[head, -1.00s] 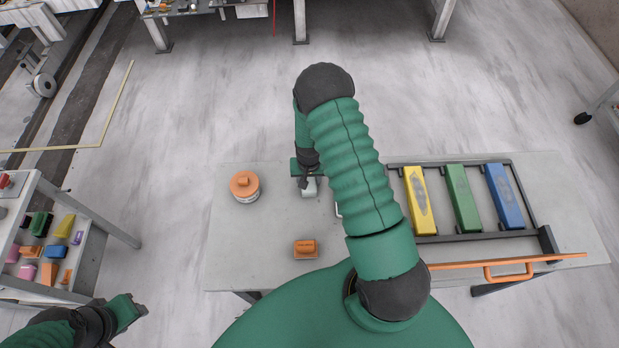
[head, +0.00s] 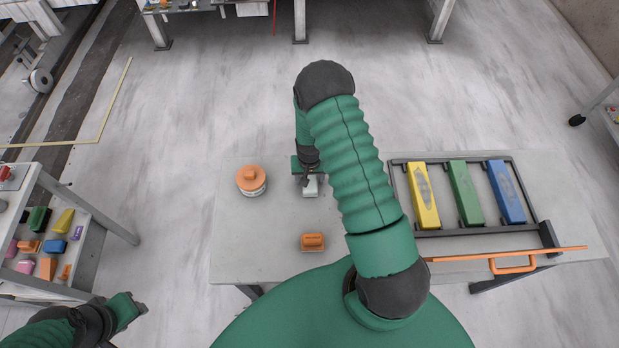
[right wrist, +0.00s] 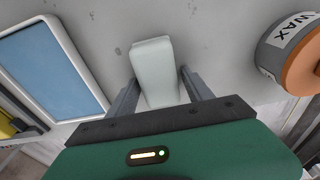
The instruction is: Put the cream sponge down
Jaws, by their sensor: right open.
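The cream sponge is a pale, off-white block (right wrist: 155,72). In the head view its near end (head: 311,189) shows just below my right gripper (head: 307,178), over the grey table. In the right wrist view the gripper's two fingers stand apart on either side of the sponge's near part, and the far part reaches beyond them. The sponge appears to lie on the table surface. My left gripper (head: 134,308) is at the lower left, off the table, and its jaws are too small to judge.
An orange-lidded wax tin (head: 251,181) stands left of the sponge, and an orange block (head: 313,242) lies nearer me. A white-framed blue panel (right wrist: 50,72) shows in the wrist view. A black rack (head: 430,233) holds yellow, green and blue blocks. A shelf cart (head: 100,215) stands left.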

